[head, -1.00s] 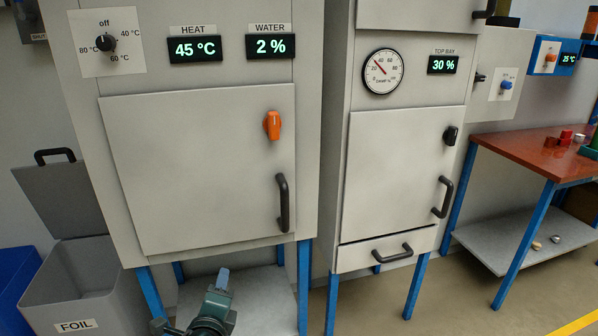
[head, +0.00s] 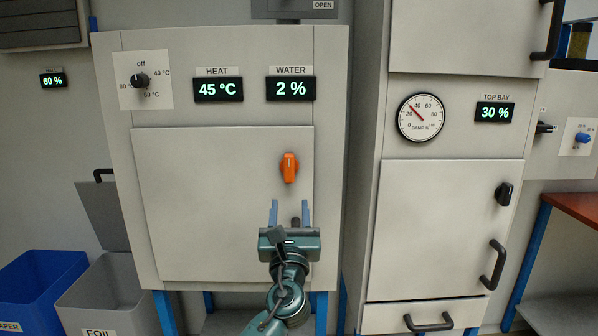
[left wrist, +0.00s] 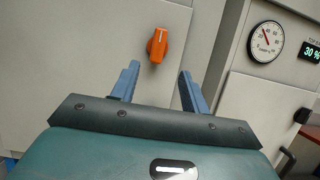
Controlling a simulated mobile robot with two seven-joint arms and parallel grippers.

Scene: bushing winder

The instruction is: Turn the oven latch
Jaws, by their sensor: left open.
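The orange oven latch (head: 289,168) stands about upright near the right edge of the closed oven door (head: 205,205). It also shows in the left wrist view (left wrist: 158,46), slightly tilted, ahead of and between the fingertips. My left gripper (head: 289,208) is open and empty, just below the latch in the head view and apart from it. Its two blue fingers point up at the latch. The gripper hides most of the oven door's dark handle (head: 296,222). My right gripper is in neither view.
A second cabinet with a gauge (head: 420,118), a black latch (head: 504,194) and a dark handle (head: 493,264) stands to the right. The oven's dial (head: 139,81) is at upper left. A foil bin (head: 105,300) and a blue bin (head: 40,285) stand at lower left.

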